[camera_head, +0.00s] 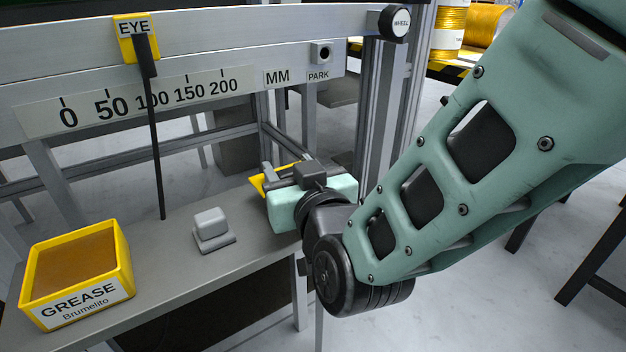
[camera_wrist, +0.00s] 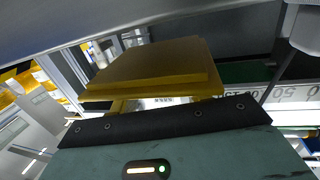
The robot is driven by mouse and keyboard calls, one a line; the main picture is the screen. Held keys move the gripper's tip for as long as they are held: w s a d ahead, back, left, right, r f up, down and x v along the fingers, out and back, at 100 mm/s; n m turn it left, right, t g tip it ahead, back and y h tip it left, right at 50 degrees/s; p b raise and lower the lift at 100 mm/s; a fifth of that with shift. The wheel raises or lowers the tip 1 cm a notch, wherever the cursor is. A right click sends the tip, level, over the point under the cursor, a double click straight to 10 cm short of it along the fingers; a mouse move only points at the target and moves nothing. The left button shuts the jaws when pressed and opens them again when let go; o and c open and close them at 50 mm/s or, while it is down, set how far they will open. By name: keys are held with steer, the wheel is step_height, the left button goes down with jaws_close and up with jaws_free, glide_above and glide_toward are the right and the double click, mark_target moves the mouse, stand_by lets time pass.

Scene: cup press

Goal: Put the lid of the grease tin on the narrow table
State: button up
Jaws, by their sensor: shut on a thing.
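The grease tin (camera_head: 80,268) is a yellow box with a GREASE label, standing open on the left of a grey bench (camera_head: 160,265). Brown grease shows inside it. My gripper (camera_head: 276,180) is shut on the yellow lid (camera_wrist: 155,72), which fills the middle of the wrist view. In the head view only a yellow corner of the lid (camera_head: 261,184) shows past my gripper, near the bench's right end. Whether the lid touches anything below is hidden. I cannot tell which surface is the narrow table; a dark-legged table (camera_head: 596,250) is cut off at the right edge.
A grey block (camera_head: 211,224) sits on the bench between the tin and my gripper. A thin black rod (camera_head: 155,150) hangs from the yellow EYE slider (camera_head: 137,38) on the scale rail. A metal upright (camera_head: 400,110) stands behind my arm. Open floor lies to the right.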

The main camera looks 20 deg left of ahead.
steer(key=shift+f+b, duration=0.6)
steer(key=shift+f, duration=0.75)
steer(key=shift+f, duration=0.15)
steer(key=shift+f, duration=0.1)
steer(key=o, duration=1)
steer(key=shift+c, duration=0.2)
